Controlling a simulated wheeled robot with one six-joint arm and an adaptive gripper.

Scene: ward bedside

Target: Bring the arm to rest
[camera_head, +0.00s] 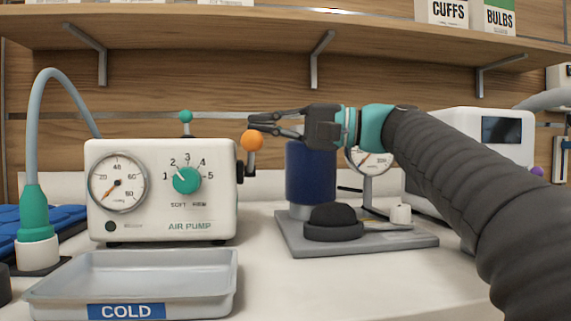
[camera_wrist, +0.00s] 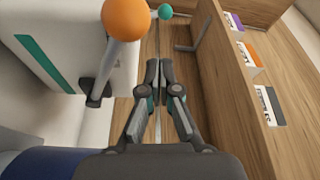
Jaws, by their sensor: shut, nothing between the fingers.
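My gripper (camera_head: 250,122) is stretched out to the left in the head view, above the counter, close to the orange ball knob (camera_head: 251,140) on the right side of the air pump (camera_head: 160,215). In the wrist view my gripper (camera_wrist: 160,64) has its fingers together with nothing between them. The orange knob (camera_wrist: 127,17) is ahead and to the left there, apart from the fingers. My arm comes in from the right. Below my gripper stands a dark blue cylinder (camera_head: 311,180), partly hidden by it.
A grey tray labelled COLD (camera_head: 200,299) lies in front of the pump. A grey base (camera_head: 370,242) carries a black domed piece (camera_head: 334,217) and a gauge (camera_head: 368,165). A white device (camera_head: 470,124) stands at right. A wooden shelf (camera_head: 260,30) with boxes runs above.

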